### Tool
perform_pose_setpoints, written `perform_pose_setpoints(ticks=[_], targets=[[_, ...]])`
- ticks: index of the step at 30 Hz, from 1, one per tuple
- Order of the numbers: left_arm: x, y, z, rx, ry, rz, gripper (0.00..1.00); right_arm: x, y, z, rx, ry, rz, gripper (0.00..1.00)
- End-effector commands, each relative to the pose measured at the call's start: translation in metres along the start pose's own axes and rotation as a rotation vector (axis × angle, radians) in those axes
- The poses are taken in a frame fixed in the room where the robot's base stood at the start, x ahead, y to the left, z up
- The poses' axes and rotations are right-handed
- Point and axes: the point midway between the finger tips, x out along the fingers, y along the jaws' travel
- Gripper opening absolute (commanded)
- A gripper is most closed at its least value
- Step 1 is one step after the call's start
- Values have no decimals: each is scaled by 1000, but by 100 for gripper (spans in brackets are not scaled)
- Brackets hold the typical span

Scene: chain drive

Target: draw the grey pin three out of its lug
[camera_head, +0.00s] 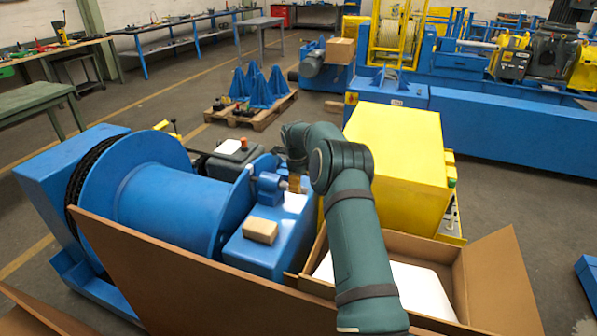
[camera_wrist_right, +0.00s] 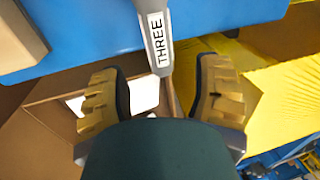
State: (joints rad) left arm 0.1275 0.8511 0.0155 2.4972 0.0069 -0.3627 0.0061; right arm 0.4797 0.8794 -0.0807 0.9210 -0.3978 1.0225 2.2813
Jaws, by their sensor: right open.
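The grey pin three (camera_wrist_right: 157,35) shows in the right wrist view as a grey bar with a white label reading THREE. It comes in from the top edge, and its near end reaches between the fingertips of my right gripper (camera_wrist_right: 160,82). That gripper is open, with a gap on both sides of the pin. In the head view my right gripper (camera_head: 295,184) points down by the blue machine (camera_head: 268,235), beside its blue bracket (camera_head: 267,188). The pin cannot be made out there, and its lug cannot be clearly told in either view. My left gripper is not in view.
A tan block (camera_head: 260,230) lies on the blue machine, near a large blue drum (camera_head: 165,205). A yellow box (camera_head: 400,150) stands close on the right. An open cardboard box (camera_head: 495,275) is below my right arm. A brown panel (camera_head: 190,275) crosses the front.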

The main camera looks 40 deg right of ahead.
Motion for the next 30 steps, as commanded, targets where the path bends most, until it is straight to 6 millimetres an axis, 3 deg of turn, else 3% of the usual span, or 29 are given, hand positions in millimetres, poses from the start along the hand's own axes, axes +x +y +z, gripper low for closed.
perform_pose_setpoints(ticks=[3, 9, 22, 23, 28, 30], targets=[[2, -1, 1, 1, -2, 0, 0, 21, 1, 0, 0, 1, 2, 64], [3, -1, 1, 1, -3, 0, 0, 42, 0, 0, 0, 0, 0, 64], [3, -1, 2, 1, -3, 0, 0, 49, 0, 0, 0, 0, 0, 64], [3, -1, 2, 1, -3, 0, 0, 49, 0, 0, 0, 0, 0, 58], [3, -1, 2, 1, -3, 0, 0, 49, 0, 0, 0, 0, 0, 0], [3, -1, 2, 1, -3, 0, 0, 49, 0, 0, 0, 0, 0, 0]])
